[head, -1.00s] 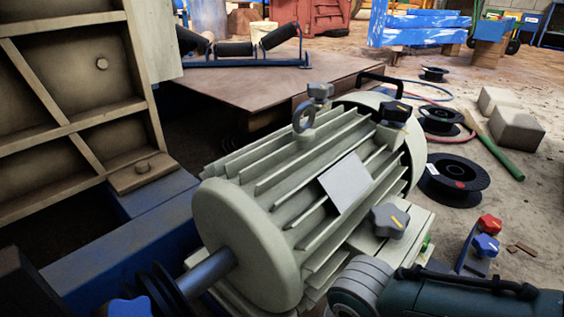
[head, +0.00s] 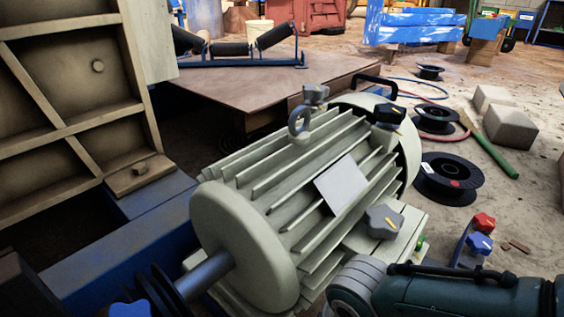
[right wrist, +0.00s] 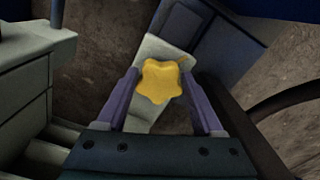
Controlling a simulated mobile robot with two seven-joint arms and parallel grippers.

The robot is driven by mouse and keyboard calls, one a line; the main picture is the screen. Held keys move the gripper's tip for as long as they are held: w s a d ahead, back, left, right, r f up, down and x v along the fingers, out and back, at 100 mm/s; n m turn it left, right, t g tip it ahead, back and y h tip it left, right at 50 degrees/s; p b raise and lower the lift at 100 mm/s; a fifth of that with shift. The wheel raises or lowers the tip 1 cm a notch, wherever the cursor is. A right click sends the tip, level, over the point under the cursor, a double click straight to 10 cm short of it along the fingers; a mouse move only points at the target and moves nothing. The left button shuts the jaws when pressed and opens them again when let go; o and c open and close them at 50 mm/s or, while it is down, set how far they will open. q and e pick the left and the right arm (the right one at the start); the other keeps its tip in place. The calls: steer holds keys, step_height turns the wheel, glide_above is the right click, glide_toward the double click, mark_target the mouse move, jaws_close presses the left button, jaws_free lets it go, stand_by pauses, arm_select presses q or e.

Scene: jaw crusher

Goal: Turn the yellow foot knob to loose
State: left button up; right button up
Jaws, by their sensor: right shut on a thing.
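The yellow foot knob (right wrist: 161,82) is star-shaped and shows in the right wrist view, over a pale motor foot (right wrist: 160,50). My right gripper (right wrist: 162,84) has its two purple fingers on either side of the knob and is shut on it. In the head view the motor (head: 290,200) stands in the middle on its pale base. The yellow knob and my right gripper's fingers are hidden there; only my right arm (head: 440,296) shows at the lower right. My left gripper is not in view.
A red knob (head: 483,222) and a blue knob (head: 480,243) stand on a bracket at the right. Black reels (head: 452,178) and a green-handled tool (head: 490,150) lie on the floor. A dark cable curves beside the gripper.

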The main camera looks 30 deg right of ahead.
steer(key=shift+d+n, duration=0.1)
steer(key=shift+n, duration=1.1)
steer(key=o, duration=1.4)
step_height(320, 180, up, 10)
steer(key=p, duration=0.9)
